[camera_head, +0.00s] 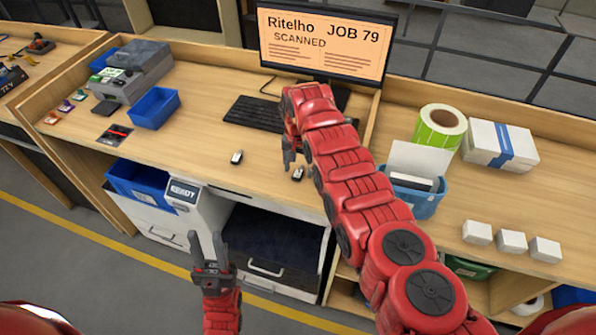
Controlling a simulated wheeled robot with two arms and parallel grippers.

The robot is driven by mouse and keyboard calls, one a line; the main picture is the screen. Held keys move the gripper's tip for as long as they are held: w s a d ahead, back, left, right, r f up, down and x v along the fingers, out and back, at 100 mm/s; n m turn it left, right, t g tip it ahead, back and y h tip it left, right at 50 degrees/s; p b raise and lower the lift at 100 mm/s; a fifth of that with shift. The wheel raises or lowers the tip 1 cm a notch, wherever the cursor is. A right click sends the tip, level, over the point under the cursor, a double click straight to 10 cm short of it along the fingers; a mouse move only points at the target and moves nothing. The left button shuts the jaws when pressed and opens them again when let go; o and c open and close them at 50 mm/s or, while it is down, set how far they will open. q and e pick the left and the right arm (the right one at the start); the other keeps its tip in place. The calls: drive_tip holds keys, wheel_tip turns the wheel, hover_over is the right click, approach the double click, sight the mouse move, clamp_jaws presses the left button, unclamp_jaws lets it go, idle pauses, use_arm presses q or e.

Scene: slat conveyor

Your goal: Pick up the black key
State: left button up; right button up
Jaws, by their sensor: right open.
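Two small key-like objects lie on the wooden desk. One (237,157) is dark with a pale part and lies in the open left of the keyboard's front. The other (298,173) is greyish-dark and lies close to my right gripper's fingers. They are too small to tell for sure which is the black key. My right gripper (291,158) is open, pointing down above the desk just behind the second one; its arm hides part of the desk. My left gripper (207,245) is open and empty, fingers up, in front of the desk.
A keyboard (254,114) and monitor (325,45) stand behind. A blue bin (414,202), green roll (439,128) and white boxes (511,241) are at right. The desk's left middle is clear.

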drive_tip(key=shift+f, duration=0.4)
drive_tip(key=shift+r, duration=0.1)
clamp_jaws()
drive_tip(key=shift+r, duration=0.1)
